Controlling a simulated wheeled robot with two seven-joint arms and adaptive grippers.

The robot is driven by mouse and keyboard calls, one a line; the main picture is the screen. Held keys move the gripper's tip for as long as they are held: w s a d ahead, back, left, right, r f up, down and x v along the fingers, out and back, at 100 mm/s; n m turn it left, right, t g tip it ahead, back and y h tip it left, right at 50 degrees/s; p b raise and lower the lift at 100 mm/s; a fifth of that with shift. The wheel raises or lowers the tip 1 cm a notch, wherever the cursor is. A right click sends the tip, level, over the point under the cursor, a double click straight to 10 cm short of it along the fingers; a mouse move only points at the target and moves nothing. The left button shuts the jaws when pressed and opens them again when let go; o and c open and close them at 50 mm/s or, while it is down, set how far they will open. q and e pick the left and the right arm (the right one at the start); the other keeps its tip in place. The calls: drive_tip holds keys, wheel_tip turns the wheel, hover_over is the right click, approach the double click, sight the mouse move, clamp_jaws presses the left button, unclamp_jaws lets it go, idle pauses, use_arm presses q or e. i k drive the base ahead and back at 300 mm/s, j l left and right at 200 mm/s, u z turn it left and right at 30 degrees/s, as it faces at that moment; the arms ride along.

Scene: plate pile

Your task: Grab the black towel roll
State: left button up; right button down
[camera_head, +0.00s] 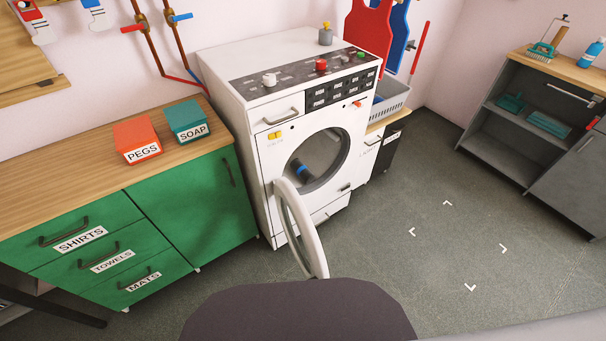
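The washing machine (265,157) stands at the centre with its round door (299,229) swung open. Inside the drum opening, a small dark roll-shaped thing with blue on it (301,171) lies low on the left side. It is small and shaded, so I cannot tell whether it is the black towel roll. No other towel roll is clearly visible. Neither of my grippers is in view.
A green cabinet (195,205) with a wooden top stands left, bearing an orange PEGS box (136,139) and a green SOAP box (186,121). A grey shelf unit (505,137) stands right. The floor (430,225) between is clear; the open door juts into it.

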sight(303, 172)
drive_tip(key=i+l+u, duration=0.15)
drive_tip(key=l+u, duration=0.5)
drive_tip(key=i+l+u, duration=0.1)
drive_tip(key=l+u, duration=0.2)
